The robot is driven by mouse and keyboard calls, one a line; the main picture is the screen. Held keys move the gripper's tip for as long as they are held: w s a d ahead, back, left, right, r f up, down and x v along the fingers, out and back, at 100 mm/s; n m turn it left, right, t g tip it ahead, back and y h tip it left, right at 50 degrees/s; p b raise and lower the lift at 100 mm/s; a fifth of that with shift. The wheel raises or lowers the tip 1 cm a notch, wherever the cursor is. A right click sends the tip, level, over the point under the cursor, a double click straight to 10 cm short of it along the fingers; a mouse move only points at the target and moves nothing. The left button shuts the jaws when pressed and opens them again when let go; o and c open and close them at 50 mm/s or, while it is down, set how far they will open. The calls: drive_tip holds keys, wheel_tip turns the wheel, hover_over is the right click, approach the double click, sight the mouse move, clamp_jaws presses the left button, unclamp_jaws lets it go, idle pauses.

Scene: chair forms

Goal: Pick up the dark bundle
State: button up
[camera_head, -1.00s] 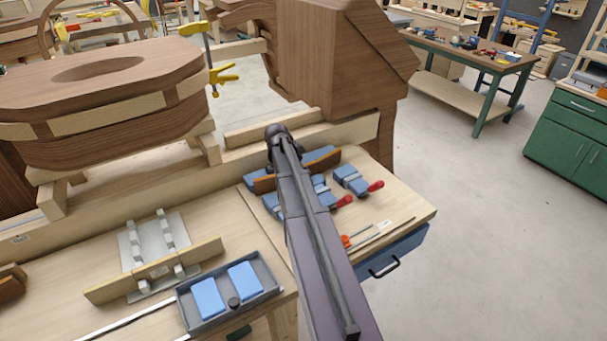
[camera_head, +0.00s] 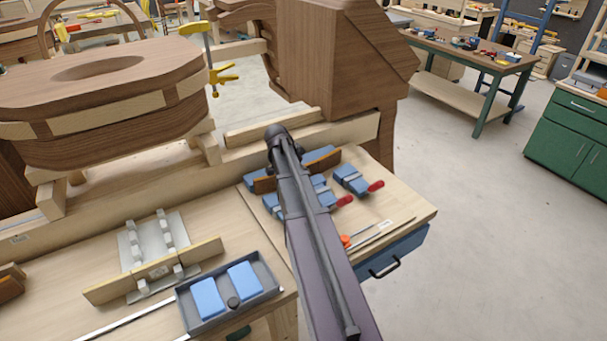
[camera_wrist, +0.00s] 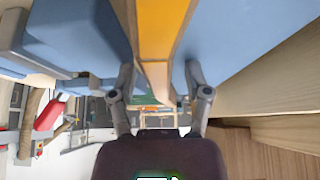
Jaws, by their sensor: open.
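The dark bundle (camera_head: 324,161) looks like a brown strip with an orange edge, lying across blue clamp blocks on the bench. My arm covers its middle in the head view. In the wrist view, an orange-brown strip (camera_wrist: 162,28), which seems to be this bundle, runs between two blue blocks. My gripper (camera_wrist: 160,85) is open, with one finger on each side of the strip's line. I cannot tell whether the fingers touch it. In the head view the fingers are hidden behind my wrist.
Blue clamps with red handles (camera_head: 352,181) crowd the bundle. A grey tray with blue blocks (camera_head: 189,312) and a metal fixture bearing a pale strip (camera_head: 109,288) stand to the left. A large wooden form (camera_head: 325,60) rises behind. Open floor lies to the right.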

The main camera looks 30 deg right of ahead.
drive_tip(key=shift+c, duration=0.2)
clamp_jaws()
drive_tip(key=shift+r, duration=0.25)
wheel_tip(320, 180, up, 10)
drive_tip(key=p, duration=1)
drive_tip(key=shift+f, duration=0.1)
idle(0.7)
drive_tip(key=shift+f+b, duration=1.05)
drive_tip(key=shift+f, duration=0.15)
